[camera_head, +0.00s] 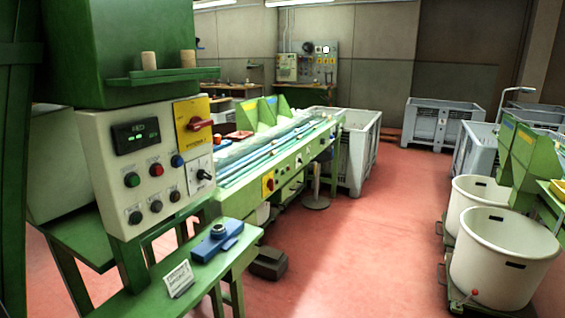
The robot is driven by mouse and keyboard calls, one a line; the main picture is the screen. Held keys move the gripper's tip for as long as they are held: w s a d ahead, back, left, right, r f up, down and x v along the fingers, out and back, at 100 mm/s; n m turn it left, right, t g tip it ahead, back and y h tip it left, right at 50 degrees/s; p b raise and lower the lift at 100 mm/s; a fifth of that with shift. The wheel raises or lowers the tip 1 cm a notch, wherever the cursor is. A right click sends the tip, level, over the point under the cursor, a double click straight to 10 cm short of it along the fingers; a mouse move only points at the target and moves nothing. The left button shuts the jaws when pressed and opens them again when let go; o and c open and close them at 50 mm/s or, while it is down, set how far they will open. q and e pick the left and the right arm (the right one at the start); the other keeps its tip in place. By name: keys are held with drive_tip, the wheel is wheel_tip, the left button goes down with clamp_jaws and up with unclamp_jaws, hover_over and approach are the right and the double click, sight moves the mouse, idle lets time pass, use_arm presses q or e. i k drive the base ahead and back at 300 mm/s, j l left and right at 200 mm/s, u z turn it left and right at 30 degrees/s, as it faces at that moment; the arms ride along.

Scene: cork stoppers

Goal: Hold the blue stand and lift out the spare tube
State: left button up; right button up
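A blue stand (207,248) lies on the low green bench at the lower left. A small round grey and dark part (219,229) sits on top of it. I cannot tell whether this is the spare tube or a part of the stand; no separate tube shows clearly. Neither my left nor my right gripper is in view.
A white printed card (178,280) stands in front of the blue stand on the green bench (225,267). A control panel (150,165) with buttons rises behind them. Two corks stand on a green shelf (165,77). White tubs (500,265) are at the right; red floor between is open.

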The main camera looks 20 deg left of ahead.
sight(214, 200)
drive_tip(key=i+z, duration=0.45)
drive_tip(key=i, duration=0.9)
drive_tip(key=i+u, duration=0.4)
drive_tip(key=i+l+u, duration=0.15)
drive_tip(key=u, duration=0.2)
drive_tip(key=i+l+u, duration=0.2)
drive_tip(key=u, duration=0.2)
drive_tip(key=i+l+u, duration=0.15)
drive_tip(key=u, duration=0.3)
drive_tip(key=i+l+u, duration=0.2)
drive_tip(key=u, duration=0.25)
drive_tip(key=i+l+u, duration=0.15)
drive_tip(key=u, duration=0.3)
drive_tip(key=l+u, duration=0.45)
drive_tip(key=i+l+u, duration=0.1)
drive_tip(key=l+u, duration=0.2)
drive_tip(key=u, duration=0.15)
drive_tip(key=i+u, duration=0.15)
drive_tip(key=u, duration=0.2)
drive_tip(key=j, duration=0.2)
